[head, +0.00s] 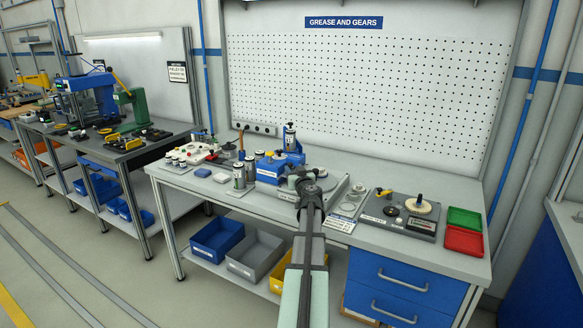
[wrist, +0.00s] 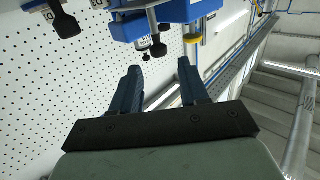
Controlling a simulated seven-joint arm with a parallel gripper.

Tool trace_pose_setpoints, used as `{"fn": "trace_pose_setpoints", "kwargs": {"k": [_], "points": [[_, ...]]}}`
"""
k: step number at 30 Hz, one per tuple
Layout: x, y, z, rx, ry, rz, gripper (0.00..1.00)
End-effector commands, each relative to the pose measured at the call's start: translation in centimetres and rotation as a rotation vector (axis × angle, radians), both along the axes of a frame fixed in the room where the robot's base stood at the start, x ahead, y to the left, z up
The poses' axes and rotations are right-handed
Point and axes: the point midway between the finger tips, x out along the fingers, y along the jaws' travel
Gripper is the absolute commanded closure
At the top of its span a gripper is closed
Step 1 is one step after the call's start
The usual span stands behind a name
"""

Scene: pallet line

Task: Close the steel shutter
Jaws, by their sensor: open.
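I cannot make out a steel shutter for certain in either view. A blue bench device (head: 292,152) stands on the grey workbench, just beyond the end of my arm in the head view. In the wrist view a blue fixture (wrist: 178,12) with black knobs, a steel rod and a yellow ring fills the top middle. My gripper (wrist: 160,66) has its two dark fingers spread, with nothing between them. The fingers point toward the fixture and look apart from it. In the head view my arm hides the fingertips and part of the bench.
The workbench (head: 445,258) carries metal cans (head: 239,176) to the left and a grey plate (head: 402,212) with discs to the right. Green (head: 464,217) and red (head: 463,239) trays sit at its right end. A white pegboard (head: 370,90) rises behind.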

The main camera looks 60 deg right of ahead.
Motion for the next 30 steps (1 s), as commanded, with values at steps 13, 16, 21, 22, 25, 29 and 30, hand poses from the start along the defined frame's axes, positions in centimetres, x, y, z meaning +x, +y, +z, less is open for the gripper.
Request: {"fn": "trace_pose_setpoints", "kwargs": {"k": [13,16,21,22,25,29,30], "points": [[-5.0,5.0,0.0,0.0,-0.001,0.0,0.56],[-5.1,5.1,0.1,0.0,-0.001,0.0,0.56],[-5.1,5.1,0.1,0.0,-0.001,0.0,0.56],[-5.1,5.1,0.1,0.0,-0.001,0.0,0.56],[-4.8,5.2,0.1,0.0,-0.001,0.004,0.5],[-3.2,6.1,1.7,-0.018,-0.008,0.027,0.5],[-2.6,6.2,2.7,-0.03,-0.013,0.034,0.5]]}}
